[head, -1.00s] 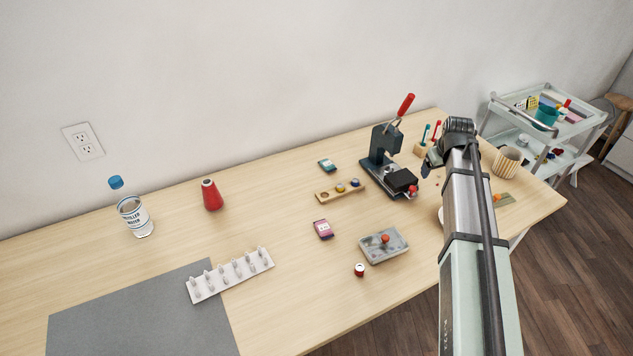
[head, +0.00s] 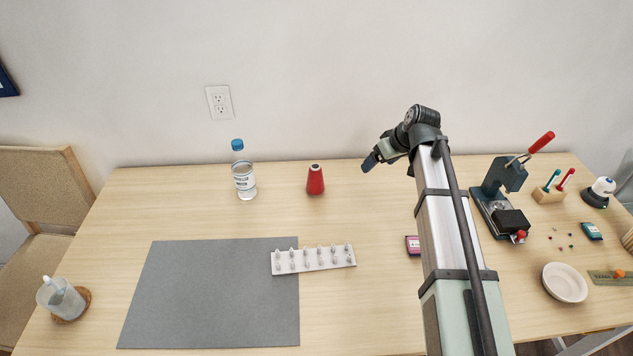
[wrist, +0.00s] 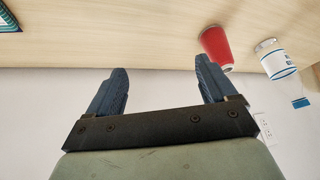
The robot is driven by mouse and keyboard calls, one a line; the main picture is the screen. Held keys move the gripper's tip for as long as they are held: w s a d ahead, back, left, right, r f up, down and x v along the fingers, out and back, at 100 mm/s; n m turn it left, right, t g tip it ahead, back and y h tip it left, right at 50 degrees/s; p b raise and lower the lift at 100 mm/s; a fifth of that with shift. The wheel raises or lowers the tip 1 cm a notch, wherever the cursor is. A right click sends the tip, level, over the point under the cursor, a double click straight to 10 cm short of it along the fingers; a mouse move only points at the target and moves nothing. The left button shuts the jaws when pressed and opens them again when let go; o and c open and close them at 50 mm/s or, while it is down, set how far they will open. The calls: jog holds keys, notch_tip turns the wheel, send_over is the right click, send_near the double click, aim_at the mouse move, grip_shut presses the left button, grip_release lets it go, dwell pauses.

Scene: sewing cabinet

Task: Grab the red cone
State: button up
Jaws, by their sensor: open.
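The red cone (head: 315,181) is a red thread cone with a dark-topped pale tip, standing upright at the back of the table, right of the water bottle. My gripper (head: 372,163) is in the air to the right of the cone in the head view, apart from it. In the wrist view the two blue fingers of my gripper (wrist: 160,88) are spread with nothing between them. The red cone (wrist: 214,46) shows there beyond the right finger, upside down in the picture, beside the bottle.
A white spool rack (head: 313,259) and a grey mat (head: 215,295) lie in front. A press (head: 494,208) stands to the right. The table around the cone's front is clear.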

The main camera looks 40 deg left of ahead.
aim_at(320, 167)
jog(key=s+a+r+n, duration=0.2)
jog(key=s+a+n, duration=0.2)
jog(key=s+a, duration=0.55)
jog(key=shift+g, duration=0.4)
jog(key=x, duration=0.3)
jog(key=w+a+x, duration=0.1)
jog(key=x, duration=0.5)
jog(key=shift+w+a+r, duration=0.2)
jog(key=shift+w+a, duration=0.1)
jog(key=shift+s+x, duration=0.15)
jog(key=shift+x, duration=1.2)
jog(key=shift+s+x, duration=0.15)
jog(key=shift+x, duration=1.25)
jog(key=shift+c, duration=0.2)
jog(key=c, duration=1.1)
